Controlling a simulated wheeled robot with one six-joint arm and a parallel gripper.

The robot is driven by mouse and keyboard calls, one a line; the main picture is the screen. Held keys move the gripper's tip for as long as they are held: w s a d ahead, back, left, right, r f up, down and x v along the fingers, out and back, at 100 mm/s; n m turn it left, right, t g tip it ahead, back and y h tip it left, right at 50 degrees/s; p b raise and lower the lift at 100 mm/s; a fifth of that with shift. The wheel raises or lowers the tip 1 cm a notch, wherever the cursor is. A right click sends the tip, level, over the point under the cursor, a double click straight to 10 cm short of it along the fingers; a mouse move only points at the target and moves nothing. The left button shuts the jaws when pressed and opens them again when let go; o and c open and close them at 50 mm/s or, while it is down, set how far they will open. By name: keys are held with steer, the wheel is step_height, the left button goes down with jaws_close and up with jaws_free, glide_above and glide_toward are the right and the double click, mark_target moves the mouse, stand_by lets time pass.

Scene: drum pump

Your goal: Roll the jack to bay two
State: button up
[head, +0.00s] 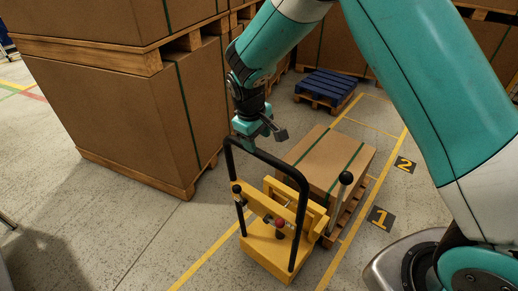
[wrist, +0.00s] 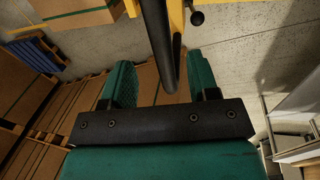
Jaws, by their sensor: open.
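The yellow jack (head: 268,246) stands on the floor with a looped black handle (head: 297,225), a red knob and a black-knobbed lever. Behind its yellow frame is a strapped carton (head: 327,160) on a wooden pallet (head: 344,208). The floor plate marked 2 (head: 404,164) lies farther back than the plate marked 1 (head: 381,218), both right of the carton. My gripper (head: 262,130) is open at the top of the handle, near its left corner. In the wrist view the black bar (wrist: 169,45) shows between the two teal fingers; I cannot tell whether they touch it.
Large cartons (head: 125,110) on pallets are stacked at the left, close to my gripper. A blue pallet (head: 326,87) lies at the back, beyond the carton. Yellow floor lines (head: 345,245) border the carton and jack. Bare floor lies left of the jack.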

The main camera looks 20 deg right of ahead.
mark_target(260, 151)
steer(key=f, duration=0.4)
steer(key=d+f+p, duration=0.1)
steer(key=f, duration=0.1)
steer(key=shift+w+f, duration=0.1)
steer(key=shift+w, duration=0.2)
jaws_close()
steer(key=shift+d, duration=0.1)
